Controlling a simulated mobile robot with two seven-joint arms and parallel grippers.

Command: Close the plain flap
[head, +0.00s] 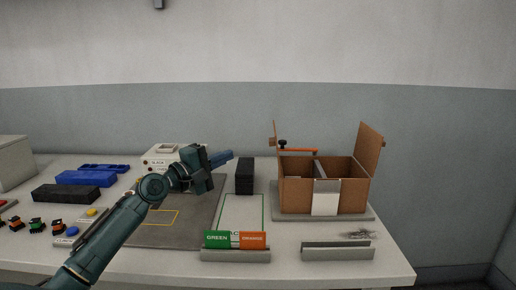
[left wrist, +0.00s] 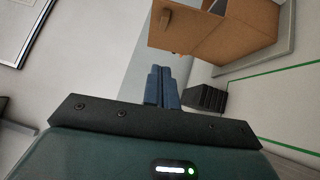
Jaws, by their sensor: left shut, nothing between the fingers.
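A brown open-topped cardboard box (head: 296,196) with an inner divider and a white label stands on a grey board at the right of the table. Its right flap (head: 370,148) stands up, leaning outward. Its left flap (head: 275,135) stands nearly upright, seen almost edge-on, with a small brown block on it. I cannot tell for sure which flap is the plain one. My left gripper (head: 222,158) is shut and empty, left of the box and apart from it. In the left wrist view its blue fingers (left wrist: 161,86) are together, with the box (left wrist: 222,38) beyond them. My right gripper is out of view.
An orange bar with a black knob (head: 298,150) reaches over the box's back left. A black block (head: 244,176) stands between gripper and box. Green and orange labelled cards (head: 235,240) stand in a holder in front. Blue blocks (head: 85,178) lie at left.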

